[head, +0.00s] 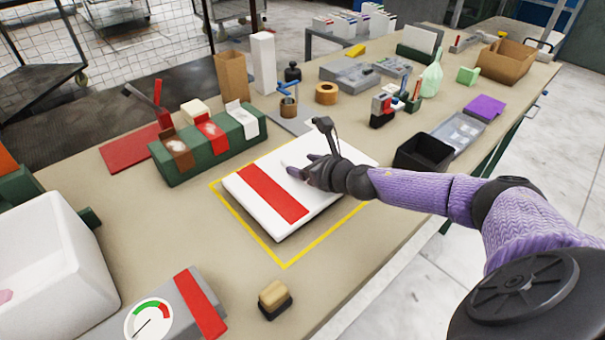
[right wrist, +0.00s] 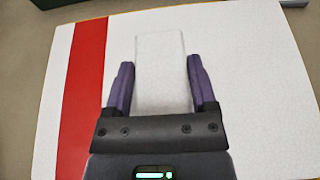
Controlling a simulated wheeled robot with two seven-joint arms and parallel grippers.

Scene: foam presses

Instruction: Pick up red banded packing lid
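The packing lid (head: 244,199) is a white flat slab with a wide red band (head: 271,193), lying inside a yellow outlined square on the table. It also fills most of the right wrist view (right wrist: 255,90), with its band at the left. My right gripper (head: 290,168) is low over the lid, right of the band. In the right wrist view its two purple fingers (right wrist: 161,82) stand apart on either side of a pale upright block (right wrist: 160,55) on the lid. I cannot tell whether they touch it. My left gripper is not in view.
A green holder (head: 205,155) with brown, red and white pouches stands behind the lid. A black bin (head: 422,152) is to the right. A gauge box (head: 165,310) and white tub (head: 50,262) are at front left. A small tan-topped block (head: 274,298) sits near the front edge.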

